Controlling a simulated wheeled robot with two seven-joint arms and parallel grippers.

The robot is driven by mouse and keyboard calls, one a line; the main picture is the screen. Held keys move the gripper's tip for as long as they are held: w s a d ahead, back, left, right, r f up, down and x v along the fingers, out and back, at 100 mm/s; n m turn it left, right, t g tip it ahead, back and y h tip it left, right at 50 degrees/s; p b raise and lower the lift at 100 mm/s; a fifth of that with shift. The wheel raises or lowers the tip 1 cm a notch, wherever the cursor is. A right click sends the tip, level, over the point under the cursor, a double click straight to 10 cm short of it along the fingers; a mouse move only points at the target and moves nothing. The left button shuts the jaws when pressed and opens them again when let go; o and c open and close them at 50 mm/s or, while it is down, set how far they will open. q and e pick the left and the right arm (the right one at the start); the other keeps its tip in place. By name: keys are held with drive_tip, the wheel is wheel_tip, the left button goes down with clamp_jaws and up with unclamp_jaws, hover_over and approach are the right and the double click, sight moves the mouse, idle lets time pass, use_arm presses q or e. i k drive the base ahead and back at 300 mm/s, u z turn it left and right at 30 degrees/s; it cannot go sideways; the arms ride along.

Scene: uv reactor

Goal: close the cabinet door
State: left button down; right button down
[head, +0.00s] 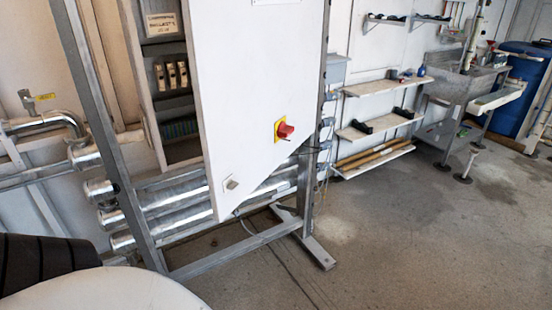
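The white cabinet door (240,85) stands partly open in the head view. It carries a red knob (285,129) on a yellow plate and a small latch (231,184) near its lower corner. To its left the open cabinet (143,75) shows its inside, with a label, several light-coloured switches (172,75) and a row of green terminals. The door's top is cut off by the picture's upper edge. Neither of my grippers is in view.
A grey metal frame (235,248) holds the cabinet, with shiny pipes (165,212) behind it. One frame foot (318,253) juts onto the floor. Wall shelves (375,124), a steel sink (466,80) and a blue barrel (520,90) stand farther right. The concrete floor (420,225) at right is mostly clear.

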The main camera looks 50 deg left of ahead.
sight(254, 64)
drive_tip(key=z, duration=0.45)
drive_tip(key=k, duration=0.35)
drive_tip(key=u, duration=1.95)
